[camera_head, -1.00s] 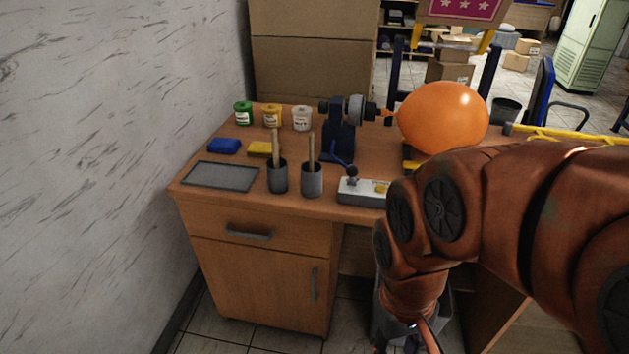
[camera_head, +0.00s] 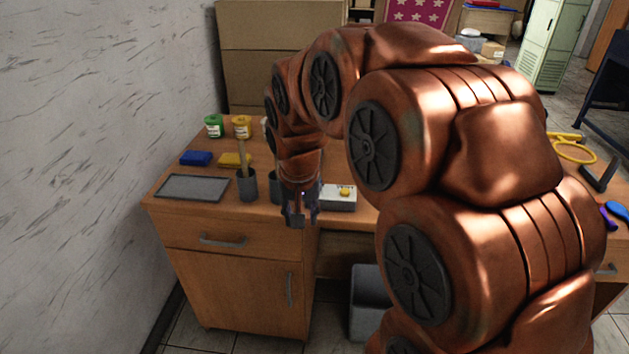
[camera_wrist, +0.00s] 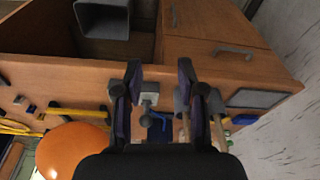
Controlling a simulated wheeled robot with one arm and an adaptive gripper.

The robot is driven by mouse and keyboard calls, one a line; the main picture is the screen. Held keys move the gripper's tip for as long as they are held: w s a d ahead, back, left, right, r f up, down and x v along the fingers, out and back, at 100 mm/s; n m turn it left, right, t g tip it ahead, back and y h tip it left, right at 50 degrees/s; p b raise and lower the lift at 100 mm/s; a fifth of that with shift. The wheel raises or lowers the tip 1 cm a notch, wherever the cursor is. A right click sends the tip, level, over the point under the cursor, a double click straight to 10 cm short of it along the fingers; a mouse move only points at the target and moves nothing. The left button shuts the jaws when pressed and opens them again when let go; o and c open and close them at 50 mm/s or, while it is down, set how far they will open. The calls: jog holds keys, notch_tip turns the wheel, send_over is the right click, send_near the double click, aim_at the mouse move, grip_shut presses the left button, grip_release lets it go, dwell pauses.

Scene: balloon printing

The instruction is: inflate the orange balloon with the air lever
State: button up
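The orange balloon (camera_wrist: 72,152) looks round and full at the lower left of the wrist view; my arm hides it in the head view. In the wrist view the box (camera_wrist: 149,89) and the air lever's ball knob (camera_wrist: 146,117) appear between my fingers, nearer the left one. My gripper (camera_wrist: 159,72) is open and empty. In the head view my gripper (camera_head: 300,217) points down at the desk's front edge, just left of the box. Contact with the lever cannot be told.
A brush cup (camera_head: 247,185) stands left of my gripper, with another partly hidden. A grey tray (camera_head: 193,187), blue sponge (camera_head: 196,158), yellow sponge (camera_head: 235,159) and paint jars (camera_head: 213,127) occupy the desk's left. A grey bin (camera_head: 370,310) is below.

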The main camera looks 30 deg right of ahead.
jog(key=w+d+r+m+t+h+p, duration=0.15)
jog(key=w+d+m, duration=0.25)
jog(key=w+d, duration=0.8)
jog(key=shift+t, duration=0.25)
jog(key=p+x, duration=0.3)
jog(key=x, duration=0.8)
jog(key=shift+w, duration=0.15)
jog(key=shift+r, duration=0.1)
grip_shut()
